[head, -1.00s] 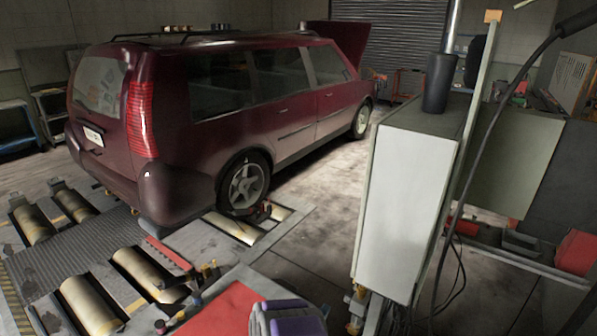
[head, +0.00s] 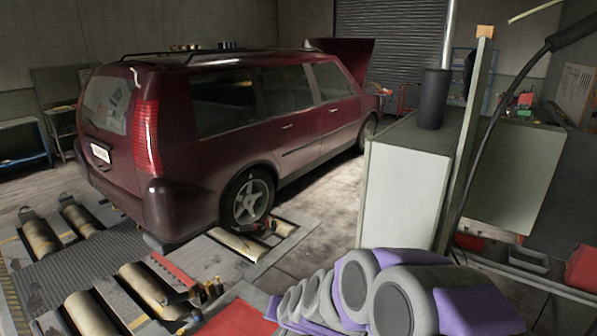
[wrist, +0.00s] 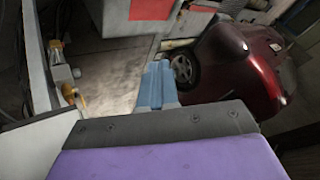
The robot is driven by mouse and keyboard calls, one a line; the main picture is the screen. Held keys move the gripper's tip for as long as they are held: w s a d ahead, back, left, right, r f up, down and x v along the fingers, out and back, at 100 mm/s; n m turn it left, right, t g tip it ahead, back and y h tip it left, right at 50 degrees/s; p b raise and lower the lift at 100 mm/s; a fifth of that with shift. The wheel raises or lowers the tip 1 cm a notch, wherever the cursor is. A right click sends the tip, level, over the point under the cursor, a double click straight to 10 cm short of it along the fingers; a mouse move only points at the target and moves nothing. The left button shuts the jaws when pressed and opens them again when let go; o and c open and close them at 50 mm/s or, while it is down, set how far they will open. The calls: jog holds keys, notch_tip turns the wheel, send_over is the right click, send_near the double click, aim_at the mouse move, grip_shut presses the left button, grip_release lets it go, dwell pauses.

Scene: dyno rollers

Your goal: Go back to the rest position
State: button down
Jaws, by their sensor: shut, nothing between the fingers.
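My gripper (wrist: 157,85) shows in the wrist view as two blue fingers close together, shut and empty. It points out over the grey garage floor and touches nothing. In the head view my purple and grey arm is folded low at the bottom right, and my fingers cannot be made out there. The dark red car (head: 215,130) stands with its rear wheel by the floor rollers (head: 148,285). Its rear corner also shows tilted in the wrist view (wrist: 235,65).
A pale cabinet (head: 402,200) with a black cylinder (head: 433,98) on top stands just beyond my arm. A post and a black hose (head: 510,95) rise beside it. A red surface (head: 235,318) lies low in front. Bare floor (head: 318,205) lies between car and cabinet.

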jog(key=s+d+r+g+h, duration=0.1)
jog(key=s+d+r+g, duration=0.2)
jog(key=s, duration=0.9)
jog(key=s+d+r+n+g+h, duration=0.1)
jog(key=s+d+r+g, duration=0.1)
jog(key=s+d, duration=0.7)
jog(key=s+d+r+n+g+h, duration=0.1)
jog(key=s+d, duration=0.5)
jog(key=s, duration=0.9)
jog(key=shift+s+d+r+g+h, duration=0.4)
jog(key=shift+r+g+h, duration=0.1)
jog(key=shift+r+g, duration=0.85)
jog(key=shift+a, duration=0.2)
jog(key=shift+a, duration=0.25)
